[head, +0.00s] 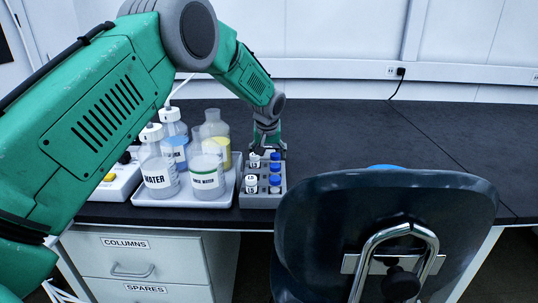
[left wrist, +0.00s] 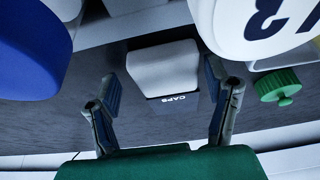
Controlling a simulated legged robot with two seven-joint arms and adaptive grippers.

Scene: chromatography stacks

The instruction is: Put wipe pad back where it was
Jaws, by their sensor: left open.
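My left gripper (head: 267,143) reaches down just behind the vial rack (head: 262,198) in the head view. In the left wrist view its two fingers (left wrist: 162,80) are spread wide and hold nothing. A pale grey, soft-edged block (left wrist: 163,66), which looks like the wipe pad, lies between and beyond the fingertips, with a gap on each side. A dark strip marked CAPS (left wrist: 173,99) shows along its near edge. The pad is hidden in the head view behind the rack and gripper. My right gripper is in neither view.
The rack holds several blue- and white-capped vials. A blue cap (left wrist: 28,50) and a white marked top (left wrist: 265,28) loom close; a green cap (left wrist: 280,86) lies right. A bottle tray (head: 158,199) stands left, a chair (head: 385,225) in front. The bench (head: 370,130) is clear rightward.

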